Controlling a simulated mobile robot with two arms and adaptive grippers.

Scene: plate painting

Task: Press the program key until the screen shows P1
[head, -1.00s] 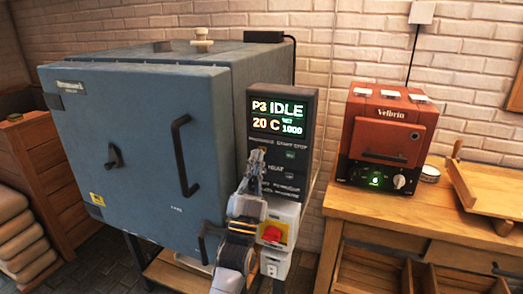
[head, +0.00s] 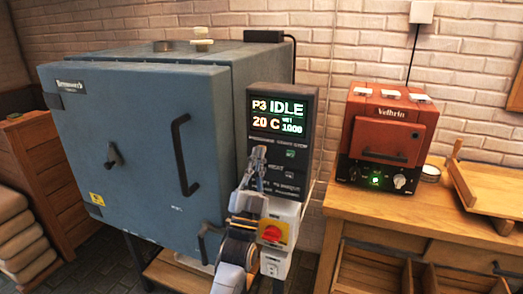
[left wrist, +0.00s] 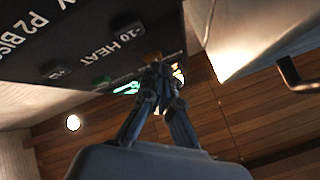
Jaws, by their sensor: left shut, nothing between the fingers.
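The kiln's control panel (head: 300,165) is dark and upright on the right side of the blue kiln. Its screen (head: 279,117) reads P3 IDLE, 20 C and SET 1000. Small labels and keys sit below the screen. My left gripper (head: 258,150) is shut and empty, its tips at the left part of the key area just under the labels. They cover the spot below the leftmost label, so the program key is hidden there. In the left wrist view the shut fingertips (left wrist: 156,68) are at the panel face (left wrist: 80,40); contact cannot be told. My right gripper is not in view.
The blue kiln (head: 140,130) has a closed door with a black handle (head: 184,155). A red-and-yellow switch (head: 273,233) on a white box is below the panel, beside my left arm. A small red kiln (head: 385,130) stands on a wooden bench (head: 350,207) at right.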

